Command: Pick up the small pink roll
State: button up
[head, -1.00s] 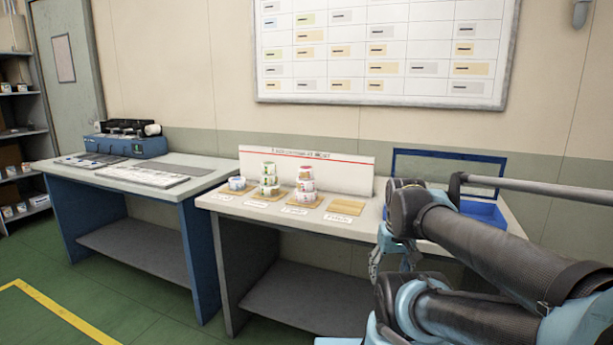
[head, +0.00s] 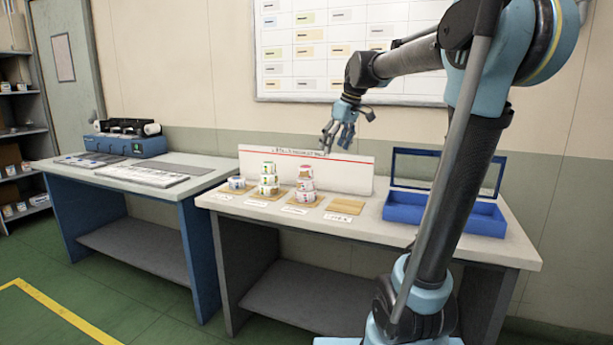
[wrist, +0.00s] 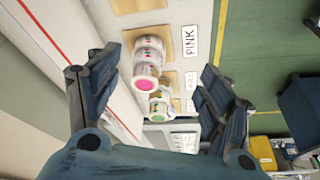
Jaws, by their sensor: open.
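A stack of white printed rolls stands on the third wooden board in the head view. Its top roll (head: 305,173), the apparent small pink roll, shows a bright pink core in the wrist view (wrist: 145,84). A label reading PINK (wrist: 190,41) lies beside that board. My gripper (head: 340,138) is open and empty, above and behind the table's row of boards, to the right of and higher than the stack. In the wrist view, its two fingers (wrist: 160,66) spread either side of the stack, apart from it.
A green-cored stack (head: 268,178) stands close left of the pink stack, and a low roll (head: 237,183) farther left. An empty wooden board (head: 347,206) lies to the right. A white backboard (head: 345,174) rises behind. A blue open bin (head: 480,217) is at the table's right.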

aim_at(306, 166)
jog(key=w+a+r+n, duration=0.2)
jog(key=w+a+r, duration=0.25)
jog(key=w, duration=0.25)
jog(key=shift+y, duration=0.3)
jog(key=x, duration=1.8)
jog(key=shift+a, duration=0.1)
jog(key=shift+s, duration=0.1)
jog(key=c, duration=1.2)
